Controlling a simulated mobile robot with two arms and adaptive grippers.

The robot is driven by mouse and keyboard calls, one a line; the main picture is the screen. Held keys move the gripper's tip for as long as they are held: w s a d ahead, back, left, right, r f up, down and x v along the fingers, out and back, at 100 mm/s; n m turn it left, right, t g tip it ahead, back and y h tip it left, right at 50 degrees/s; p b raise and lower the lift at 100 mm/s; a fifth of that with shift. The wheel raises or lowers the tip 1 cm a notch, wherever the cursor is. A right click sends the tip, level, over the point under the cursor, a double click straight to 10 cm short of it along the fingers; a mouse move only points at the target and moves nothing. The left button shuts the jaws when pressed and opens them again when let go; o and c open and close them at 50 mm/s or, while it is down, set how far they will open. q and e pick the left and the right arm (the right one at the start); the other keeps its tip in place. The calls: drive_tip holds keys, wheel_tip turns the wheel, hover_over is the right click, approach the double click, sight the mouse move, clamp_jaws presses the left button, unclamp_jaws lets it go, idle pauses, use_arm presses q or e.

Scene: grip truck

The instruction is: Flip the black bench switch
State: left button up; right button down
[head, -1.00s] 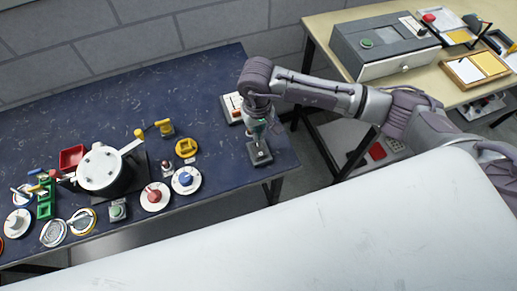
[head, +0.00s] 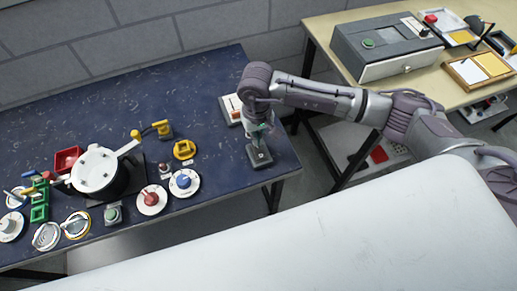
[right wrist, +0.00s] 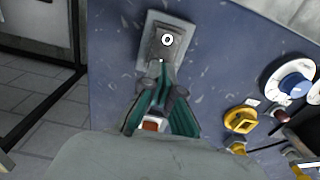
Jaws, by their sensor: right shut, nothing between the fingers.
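The black bench switch (head: 259,157) stands near the right end of the blue bench, a dark block on a grey base. In the right wrist view the switch (right wrist: 167,48) lies just beyond my fingertips, with a white round mark on its top. My right gripper (head: 260,138) points down at the far part of the switch. In the right wrist view its green fingers (right wrist: 159,76) are closed together and empty, with the tips at the near end of the switch. I cannot tell whether they touch it. The lever is not clearly visible. My left gripper is out of view.
A white panel (head: 230,105) with an orange-red part sits behind my right gripper. Blue (head: 184,182) and red (head: 151,199) dials, a yellow ring-shaped piece (head: 184,150) and a black pot-like device (head: 100,174) stand to the left. Bare bench surrounds the switch.

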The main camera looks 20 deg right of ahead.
drive_tip(key=shift+f+b, duration=1.2)
drive_tip(key=shift+b, duration=0.15)
idle(1.0)
drive_tip(key=shift+r, duration=0.1)
drive_tip(key=shift+r+p, duration=1.35)
drive_tip(key=shift+r, duration=2.15)
